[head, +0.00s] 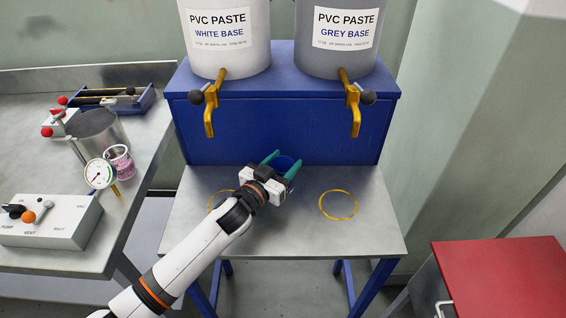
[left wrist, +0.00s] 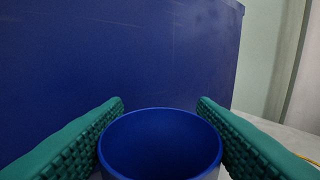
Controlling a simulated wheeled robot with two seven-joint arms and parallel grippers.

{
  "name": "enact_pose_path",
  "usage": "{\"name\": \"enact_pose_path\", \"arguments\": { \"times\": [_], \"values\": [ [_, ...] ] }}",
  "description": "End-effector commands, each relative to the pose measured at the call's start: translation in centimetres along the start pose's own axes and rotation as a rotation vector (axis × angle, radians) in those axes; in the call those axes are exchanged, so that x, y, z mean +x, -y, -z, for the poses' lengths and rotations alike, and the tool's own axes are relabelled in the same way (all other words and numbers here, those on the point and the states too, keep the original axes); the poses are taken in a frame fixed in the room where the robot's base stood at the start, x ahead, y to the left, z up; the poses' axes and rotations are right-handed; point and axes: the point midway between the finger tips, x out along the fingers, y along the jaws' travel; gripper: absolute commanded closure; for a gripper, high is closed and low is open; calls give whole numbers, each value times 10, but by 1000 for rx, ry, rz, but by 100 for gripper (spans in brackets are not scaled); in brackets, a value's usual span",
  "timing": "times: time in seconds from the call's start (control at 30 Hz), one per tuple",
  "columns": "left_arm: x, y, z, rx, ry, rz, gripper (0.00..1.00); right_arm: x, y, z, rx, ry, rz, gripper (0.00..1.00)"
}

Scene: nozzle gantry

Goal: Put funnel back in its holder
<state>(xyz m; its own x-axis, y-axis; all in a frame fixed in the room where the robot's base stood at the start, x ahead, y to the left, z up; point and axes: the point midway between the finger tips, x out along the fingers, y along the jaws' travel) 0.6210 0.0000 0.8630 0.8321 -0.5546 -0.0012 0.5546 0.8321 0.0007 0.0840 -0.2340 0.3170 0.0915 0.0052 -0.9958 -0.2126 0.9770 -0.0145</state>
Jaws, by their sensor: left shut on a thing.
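My left gripper (head: 280,168) reaches over the metal stand in front of the blue block. Its green fingers are shut on a blue round-mouthed vessel (head: 285,162). In the left wrist view the blue vessel (left wrist: 160,145) sits between both fingers with its open rim facing up. Its lower part is hidden, so I cannot tell whether it is the funnel or a cup. No other funnel and no clear funnel holder can be made out. My right gripper is not in view.
A blue block (head: 270,135) carries two paste tanks with yellow taps (head: 209,110). A yellow ring (head: 338,205) marks the stand at right; another is partly behind my arm. The left bench holds a metal pot (head: 97,128), pink cup (head: 118,160), gauge and control box (head: 50,222).

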Motion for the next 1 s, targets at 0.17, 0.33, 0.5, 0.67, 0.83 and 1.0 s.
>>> {"name": "enact_pose_path", "arguments": {
  "times": [0.17, 0.33, 0.5, 0.67, 0.83, 1.0],
  "values": [
    [0, 0, 4, 0, 0, 0, 69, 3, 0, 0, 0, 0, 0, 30],
    [0, 0, 8, -1, 0, 0, 69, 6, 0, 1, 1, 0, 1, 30],
    [0, 0, 11, -1, 0, 0, 69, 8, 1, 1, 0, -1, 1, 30],
    [0, 0, 10, -1, 0, 0, 38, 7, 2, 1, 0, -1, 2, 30],
    [0, 0, 10, -1, 0, 0, 38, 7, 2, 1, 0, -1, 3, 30],
    [-8, 0, 9, -2, -1, 0, 38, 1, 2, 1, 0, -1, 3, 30]
  ]
}}
